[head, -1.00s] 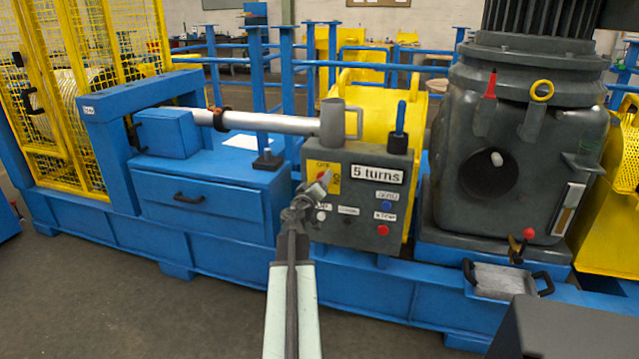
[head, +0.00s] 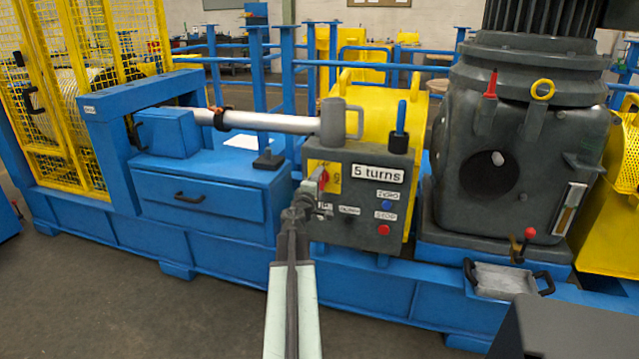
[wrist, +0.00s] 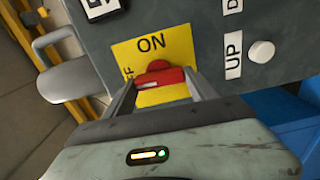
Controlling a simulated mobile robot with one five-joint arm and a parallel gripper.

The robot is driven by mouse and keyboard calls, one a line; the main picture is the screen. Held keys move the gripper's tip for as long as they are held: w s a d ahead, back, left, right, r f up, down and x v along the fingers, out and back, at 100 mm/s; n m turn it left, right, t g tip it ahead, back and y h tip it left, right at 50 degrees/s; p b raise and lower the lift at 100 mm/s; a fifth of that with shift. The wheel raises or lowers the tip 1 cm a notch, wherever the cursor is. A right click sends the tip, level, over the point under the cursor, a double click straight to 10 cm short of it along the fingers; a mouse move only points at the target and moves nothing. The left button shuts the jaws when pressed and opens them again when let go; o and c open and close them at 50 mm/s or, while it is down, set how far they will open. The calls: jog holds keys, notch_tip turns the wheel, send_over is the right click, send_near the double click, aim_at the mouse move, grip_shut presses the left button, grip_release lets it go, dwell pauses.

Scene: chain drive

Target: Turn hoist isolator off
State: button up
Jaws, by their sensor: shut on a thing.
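The isolator is a red rotary handle (wrist: 160,76) on a yellow plate (wrist: 143,48), on a grey control box (head: 345,225). In the wrist view, "ON" is printed above the handle. Part of another word, with "FF" readable, is at its left. The handle lies across the picture there, between the two fingers of my gripper (wrist: 158,84), which is shut on it. In the head view the gripper (head: 318,184) covers much of the plate (head: 330,168); a little red (head: 324,181) shows beside it.
The box carries a white "UP" label (wrist: 233,55) beside a white button (wrist: 262,51), plus a blue button (head: 387,205) and a red button (head: 383,230). A grey mug-like part (head: 335,120) stands on top. A large grey motor housing (head: 500,165) is at right.

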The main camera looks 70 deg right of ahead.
jog(key=shift+w+a+n, duration=0.1)
jog(key=shift+n, duration=0.2)
jog(key=o, duration=1.4)
jog(key=shift+c, duration=0.2)
jog(key=a, duration=0.7)
jog(key=shift+s+a, duration=0.25)
jog(key=shift+a, duration=0.15)
